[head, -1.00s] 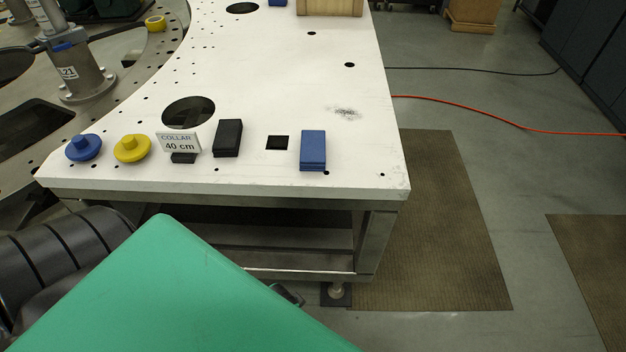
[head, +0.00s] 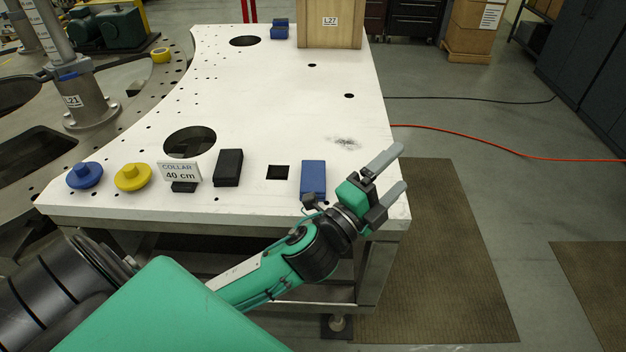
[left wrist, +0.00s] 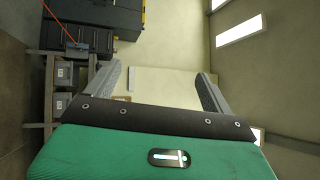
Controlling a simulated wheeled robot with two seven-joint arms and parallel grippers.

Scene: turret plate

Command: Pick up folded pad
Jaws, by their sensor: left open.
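A blue folded pad (head: 313,178) lies near the front edge of the white plate, right of a small square hole. A similar blue piece (head: 280,30) is at the far back. My left gripper (head: 398,168) is open and empty, to the right of the near blue pad and apart from it, by the plate's right corner. Its wrist partly covers the plate edge just below the pad. In the left wrist view the open fingers (left wrist: 159,75) frame only wall and cabinets; no pad shows there. My right gripper is not in view.
On the white plate (head: 270,100) stand a black block (head: 228,168), a collar sign (head: 179,173), a yellow knob (head: 132,177) and a blue knob (head: 84,175). A wooden crate (head: 331,24) stands at the back. The plate's middle is clear.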

